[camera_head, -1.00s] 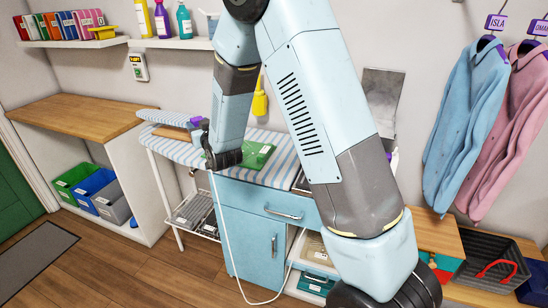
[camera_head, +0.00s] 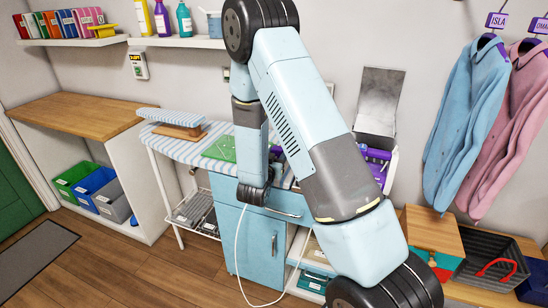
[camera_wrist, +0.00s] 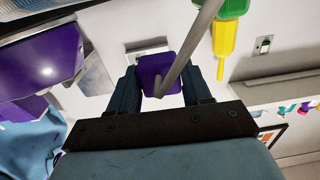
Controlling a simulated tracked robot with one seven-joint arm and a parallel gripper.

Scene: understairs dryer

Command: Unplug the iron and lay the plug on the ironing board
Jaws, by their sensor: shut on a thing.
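My gripper (camera_wrist: 161,82) is shut on the purple plug (camera_wrist: 152,72) in the wrist view. A pale cord crosses in front of the plug and runs up out of that view. In the head view my arm hides the plug and most of the gripper. The white cord (camera_head: 238,250) hangs beside the blue cabinet and loops to the floor. The striped ironing board (camera_head: 190,150) stands left of my arm, with a green cloth (camera_head: 221,148) on it. I cannot make out the iron.
A pale wall plate (camera_wrist: 145,48) shows behind the plug; I cannot judge the gap. A small striped sleeve board (camera_head: 172,121) stands on the board's left end. A raised grey lid (camera_head: 380,95) is right of my arm.

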